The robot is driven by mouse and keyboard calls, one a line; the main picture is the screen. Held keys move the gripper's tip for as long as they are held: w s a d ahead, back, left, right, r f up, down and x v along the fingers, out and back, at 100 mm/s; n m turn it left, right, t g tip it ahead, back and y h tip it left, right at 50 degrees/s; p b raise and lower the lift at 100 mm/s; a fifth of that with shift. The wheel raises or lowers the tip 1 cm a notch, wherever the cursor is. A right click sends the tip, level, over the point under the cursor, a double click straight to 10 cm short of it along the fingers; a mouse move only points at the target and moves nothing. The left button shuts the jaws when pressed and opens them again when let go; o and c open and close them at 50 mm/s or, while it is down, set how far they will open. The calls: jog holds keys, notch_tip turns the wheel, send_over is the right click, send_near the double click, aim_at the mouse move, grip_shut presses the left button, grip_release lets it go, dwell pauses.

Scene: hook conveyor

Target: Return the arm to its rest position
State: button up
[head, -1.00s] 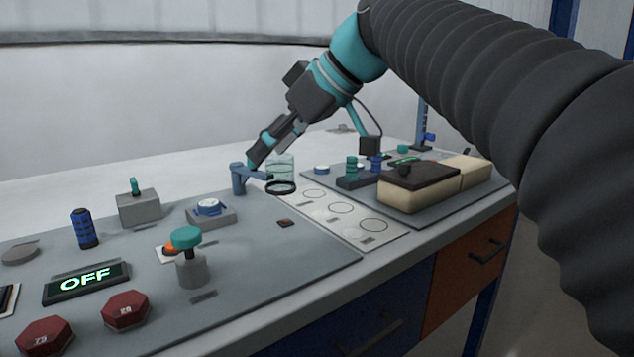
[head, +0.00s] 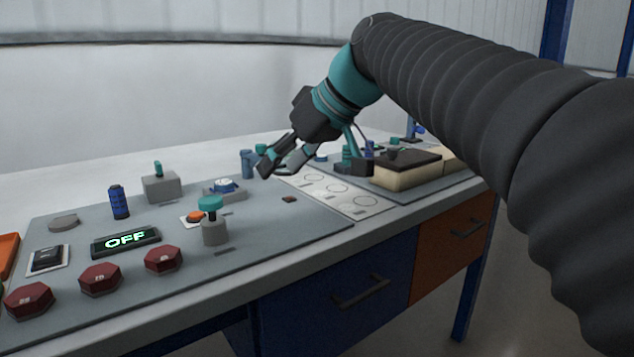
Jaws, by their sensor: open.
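My gripper (head: 272,170) is open and holds nothing that I can see. It hangs at the end of my arm over the middle of the bench, in front of a small blue post (head: 247,163). Its fingers point down and to the left. From this angle I cannot tell whether it touches the post or stands clear of it. My arm reaches in from the right and hides part of the bench's far side.
The bench carries a grey panel (head: 290,227) with an OFF display (head: 126,241), red hexagonal weights (head: 163,259), a teal-topped knob (head: 211,205) and a blue cylinder (head: 119,202). A dark-topped block (head: 405,170) lies on the right. Drawers (head: 370,285) are below.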

jog(key=d+f+m, duration=0.1)
jog(key=f, duration=0.1)
jog(key=d+f+m+h, duration=0.1)
jog(key=f, duration=0.1)
jog(key=d+f, duration=0.1)
jog(key=f, duration=0.1)
jog(key=shift+s+f+m, duration=0.15)
jog(key=shift+f+m, duration=0.05)
jog(key=shift+m, duration=0.2)
jog(key=s+d+f+m+t+h, duration=0.1)
jog(key=s+d+f+m+h, duration=0.5)
jog(key=s+d+f, duration=1.1)
notch_tip(320, 180, down, 4)
jog(key=s, duration=0.2)
jog(key=shift+s+d+f+m, duration=0.2)
jog(key=shift+s+d+m, duration=0.2)
